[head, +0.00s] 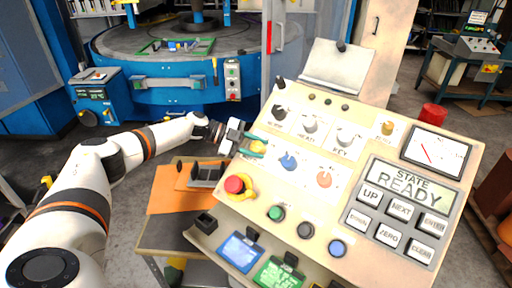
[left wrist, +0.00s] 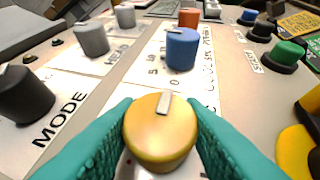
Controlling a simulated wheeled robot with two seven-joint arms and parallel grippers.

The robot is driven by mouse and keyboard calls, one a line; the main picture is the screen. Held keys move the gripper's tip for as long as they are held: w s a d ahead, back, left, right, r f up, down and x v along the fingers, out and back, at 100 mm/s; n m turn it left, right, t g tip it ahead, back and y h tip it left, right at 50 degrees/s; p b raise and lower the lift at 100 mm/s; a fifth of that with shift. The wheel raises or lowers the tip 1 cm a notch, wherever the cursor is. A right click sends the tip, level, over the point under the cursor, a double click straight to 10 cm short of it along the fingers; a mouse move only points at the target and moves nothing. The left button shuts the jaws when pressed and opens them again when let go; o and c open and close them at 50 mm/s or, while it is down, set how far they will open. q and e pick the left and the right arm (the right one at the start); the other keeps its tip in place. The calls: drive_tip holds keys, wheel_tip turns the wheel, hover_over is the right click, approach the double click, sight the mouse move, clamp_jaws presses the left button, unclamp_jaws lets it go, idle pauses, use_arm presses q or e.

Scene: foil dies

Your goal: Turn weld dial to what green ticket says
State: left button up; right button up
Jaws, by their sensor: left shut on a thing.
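A yellow dial with a pale pointer mark (left wrist: 160,130) sits between the teal fingers of my left gripper (left wrist: 160,140) in the left wrist view. The gripper is shut on it, and the pointer aims up the picture, slightly right. In the head view the left gripper (head: 254,147) is at the panel's left side, with a bit of the yellow dial (head: 259,144) showing. The dial's own label is hidden. A green card (head: 279,274) is clipped at the panel's front edge; its writing is too small to read. My right gripper is not in view.
A blue knob (head: 288,161) and an orange knob (head: 324,179) stand right of the dial. Black and grey knobs are in the row behind. A red-and-yellow stop button (head: 235,185) is in front. A blue card (head: 239,251) is clipped beside the green one. The display (head: 408,184) reads READY.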

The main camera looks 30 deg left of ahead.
use_arm(q)
drive_tip(key=o, duration=1)
drive_tip(key=shift+d, duration=0.15)
drive_tip(key=shift+s+a, duration=0.1)
drive_tip(key=shift+a, duration=0.25)
drive_tip(key=b+v, duration=0.3)
drive_tip(key=v, duration=0.8)
drive_tip(key=shift+r+b, duration=0.2)
drive_tip(key=shift+b, duration=0.15)
drive_tip(key=shift+a+r, duration=0.1)
